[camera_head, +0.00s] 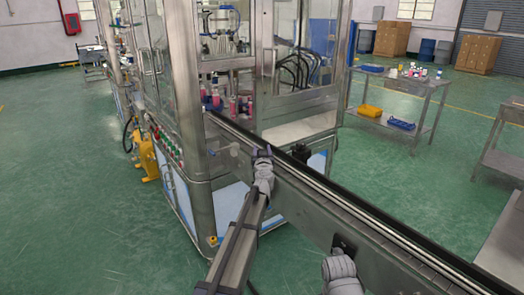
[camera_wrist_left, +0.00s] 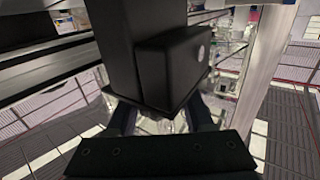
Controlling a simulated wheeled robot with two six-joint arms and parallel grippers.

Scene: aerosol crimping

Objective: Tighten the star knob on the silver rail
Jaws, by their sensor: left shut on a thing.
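The silver rail (camera_head: 300,192) is the side of a long conveyor running from the machine toward the lower right. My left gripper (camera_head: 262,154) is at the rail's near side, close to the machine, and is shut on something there. The star knob is mostly hidden by the gripper in the head view. In the wrist view, the left gripper's fingers (camera_wrist_left: 163,118) stand on both sides of a pale, partly hidden piece, which I take to be the knob. My right gripper (camera_head: 343,246) is lower right, in front of the rail; its jaws are unclear.
The glass-walled machine (camera_head: 180,100) stands at the left, with pink cans (camera_head: 233,106) at the conveyor's far end. A small pale round part (camera_head: 234,149) is left of my left gripper. A black block (camera_head: 300,153) sits behind the rail. A metal table (camera_head: 420,82) is back right.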

